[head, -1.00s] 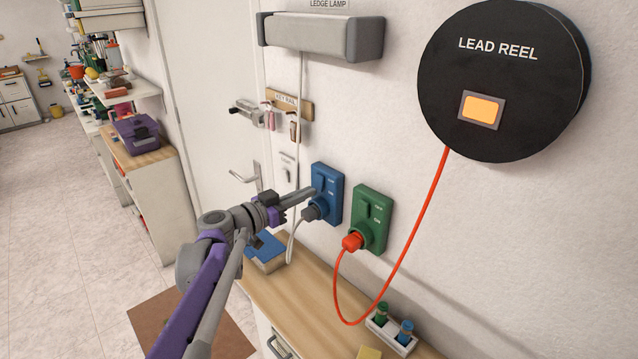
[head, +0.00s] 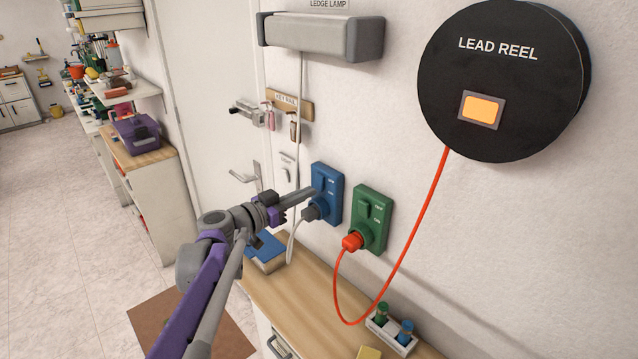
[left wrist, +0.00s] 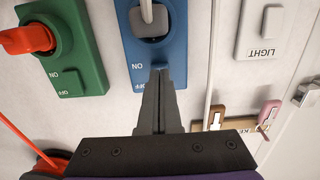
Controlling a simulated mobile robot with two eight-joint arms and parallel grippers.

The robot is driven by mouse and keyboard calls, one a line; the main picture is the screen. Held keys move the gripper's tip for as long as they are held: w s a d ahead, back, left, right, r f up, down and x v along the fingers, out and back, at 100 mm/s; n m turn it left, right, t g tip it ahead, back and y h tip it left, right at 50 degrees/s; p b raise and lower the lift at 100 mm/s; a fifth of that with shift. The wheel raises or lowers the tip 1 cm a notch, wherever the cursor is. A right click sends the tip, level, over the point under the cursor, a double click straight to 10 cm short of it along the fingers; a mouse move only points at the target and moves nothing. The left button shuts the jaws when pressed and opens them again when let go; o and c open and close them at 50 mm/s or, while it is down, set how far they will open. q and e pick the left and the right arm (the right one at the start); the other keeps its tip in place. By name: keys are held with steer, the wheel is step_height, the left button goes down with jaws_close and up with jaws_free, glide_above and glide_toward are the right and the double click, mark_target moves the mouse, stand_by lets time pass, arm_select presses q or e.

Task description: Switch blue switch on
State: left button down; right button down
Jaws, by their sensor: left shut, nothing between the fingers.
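The blue switch plate (head: 328,190) is on the wall left of the green switch plate (head: 372,215). A grey plug is in its lower part. In the left wrist view the blue plate (left wrist: 133,62) shows upside down, with ON and OFF marks. My left gripper (head: 312,192) is shut and empty. Its fingertips (left wrist: 160,72) are at the blue plate, over the rocker area between the plug and the OFF mark. They hide most of the rocker, so I cannot tell its position or whether they touch it. My right gripper is not in view.
A red plug (head: 352,241) and cord join the green plate to the lead reel (head: 500,85), whose window glows orange. The ledge lamp (head: 322,36) looks unlit. A light switch (head: 287,168) and key rail (head: 290,105) are left. The wooden counter (head: 300,290) lies below.

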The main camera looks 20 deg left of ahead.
arm_select(q)
steer(key=shift+x, duration=0.8)
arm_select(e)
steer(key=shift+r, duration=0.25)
arm_select(q)
steer(key=shift+s+a+r, duration=0.1)
steer(key=shift+s, duration=0.05)
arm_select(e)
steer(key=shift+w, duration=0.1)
arm_select(q)
steer(key=shift+s+a+p, duration=0.2)
steer(key=shift+s+p, duration=0.15)
steer(key=shift+s, duration=0.2)
steer(key=shift+p+v, duration=0.4)
steer(key=shift+v, duration=2.3)
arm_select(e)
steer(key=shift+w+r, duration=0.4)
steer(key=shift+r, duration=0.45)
